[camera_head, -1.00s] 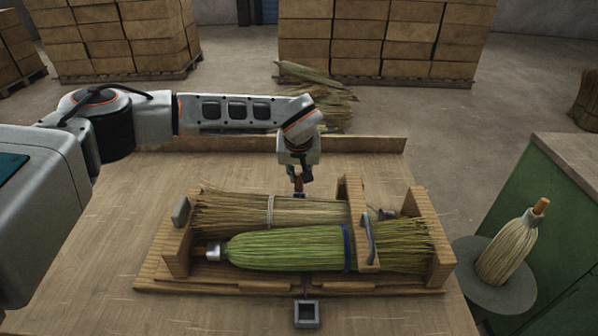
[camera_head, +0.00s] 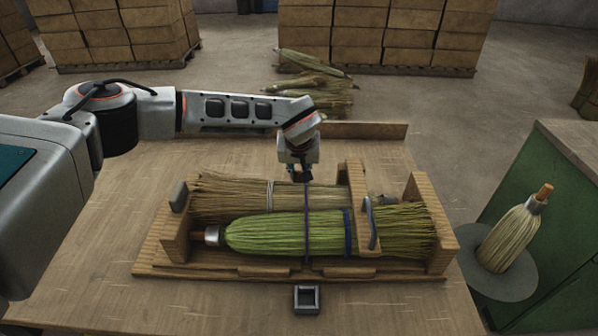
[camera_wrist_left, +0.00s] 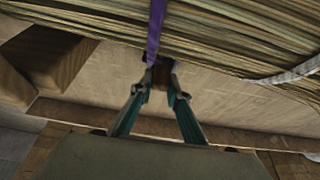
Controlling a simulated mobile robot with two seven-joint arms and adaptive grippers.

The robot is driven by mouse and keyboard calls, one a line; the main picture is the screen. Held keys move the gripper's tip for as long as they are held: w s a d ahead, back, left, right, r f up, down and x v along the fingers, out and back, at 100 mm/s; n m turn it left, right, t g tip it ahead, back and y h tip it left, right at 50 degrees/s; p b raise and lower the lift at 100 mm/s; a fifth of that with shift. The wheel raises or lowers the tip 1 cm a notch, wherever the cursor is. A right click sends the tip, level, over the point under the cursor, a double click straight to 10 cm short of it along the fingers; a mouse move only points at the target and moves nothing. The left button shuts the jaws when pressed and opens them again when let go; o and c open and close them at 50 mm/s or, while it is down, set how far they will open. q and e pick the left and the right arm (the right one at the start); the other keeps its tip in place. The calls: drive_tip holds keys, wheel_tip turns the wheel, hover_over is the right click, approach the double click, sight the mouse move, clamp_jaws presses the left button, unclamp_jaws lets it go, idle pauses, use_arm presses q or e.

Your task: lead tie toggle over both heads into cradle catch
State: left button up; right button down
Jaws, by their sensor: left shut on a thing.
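A green broom head (camera_head: 270,236) with a blue band lies at the front of the wooden cradle (camera_head: 150,262). A straw-coloured head (camera_head: 225,195) with a pale band lies behind it. A purple tie (camera_head: 307,222) runs straight from the cradle's front, across both heads, to my left gripper (camera_head: 303,178) just beyond the rear head. In the left wrist view, the gripper (camera_wrist_left: 162,82) is shut on a small brown toggle (camera_wrist_left: 164,72) at the tie's end. I cannot clearly make out the catch. My right gripper is out of view.
A dark square metal piece (camera_head: 306,299) sits at the front of the cradle. An upright wooden divider (camera_head: 356,205) with a metal handle stands right of the tie. A low board (camera_head: 365,130) edges the bench's back. Another broom (camera_head: 510,235) stands at right.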

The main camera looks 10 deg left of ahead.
use_arm(q)
drive_tip(key=shift+s+f, duration=0.1)
drive_tip(key=o, duration=0.9)
drive_tip(key=shift+r, duration=0.5)
drive_tip(key=v, duration=1.1)
drive_tip(key=shift+s+d, duration=0.1)
drive_tip(key=shift+s, duration=0.05)
